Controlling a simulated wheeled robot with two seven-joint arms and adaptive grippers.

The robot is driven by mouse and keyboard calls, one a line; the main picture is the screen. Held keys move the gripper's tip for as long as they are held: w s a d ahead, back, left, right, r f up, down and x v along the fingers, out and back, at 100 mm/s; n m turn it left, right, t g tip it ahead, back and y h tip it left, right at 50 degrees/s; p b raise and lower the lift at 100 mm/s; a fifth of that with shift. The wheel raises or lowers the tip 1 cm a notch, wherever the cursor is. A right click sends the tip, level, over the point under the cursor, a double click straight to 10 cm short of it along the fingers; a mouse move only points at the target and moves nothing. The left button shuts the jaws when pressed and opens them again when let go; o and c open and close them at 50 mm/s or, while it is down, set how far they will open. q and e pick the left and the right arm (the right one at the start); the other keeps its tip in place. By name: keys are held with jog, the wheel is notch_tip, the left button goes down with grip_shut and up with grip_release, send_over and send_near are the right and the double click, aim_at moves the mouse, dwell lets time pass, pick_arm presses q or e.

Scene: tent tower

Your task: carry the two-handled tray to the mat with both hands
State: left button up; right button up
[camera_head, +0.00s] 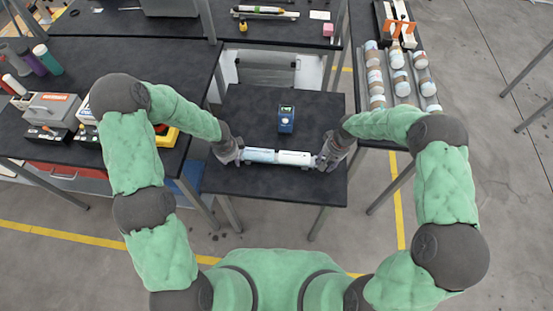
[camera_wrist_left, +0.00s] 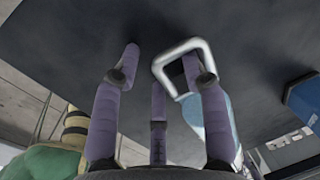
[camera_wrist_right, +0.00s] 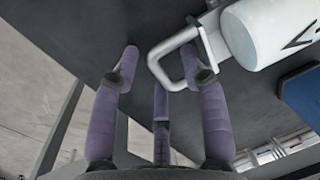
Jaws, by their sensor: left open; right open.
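The tray's two ends show as pale metal loop handles, one in the left wrist view (camera_wrist_left: 178,52) and one in the right wrist view (camera_wrist_right: 170,43). A light-blue cylinder (camera_head: 260,155) and a white cylinder (camera_head: 294,158) lie end to end between them, hiding most of the tray. My left gripper (camera_head: 238,153) is open at the left handle; one finger appears inside the loop, another outside. My right gripper (camera_head: 322,161) is open at the right handle in the same way. I cannot make out the mat.
The tray stands on a small dark table (camera_head: 240,180), with a blue box (camera_head: 286,122) behind it. A cluttered bench (camera_head: 100,60) is at the left. A rack of jars (camera_head: 400,75) stands at the right. Grey floor is open around the front.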

pick_arm(q)
jog(key=shift+f, duration=0.15)
pick_arm(e)
jog(key=shift+f, duration=0.2)
pick_arm(q)
grip_shut()
pick_arm(e)
grip_shut()
pick_arm(q)
jog(key=shift+r, duration=0.25)
pick_arm(e)
jog(key=shift+r, duration=0.25)
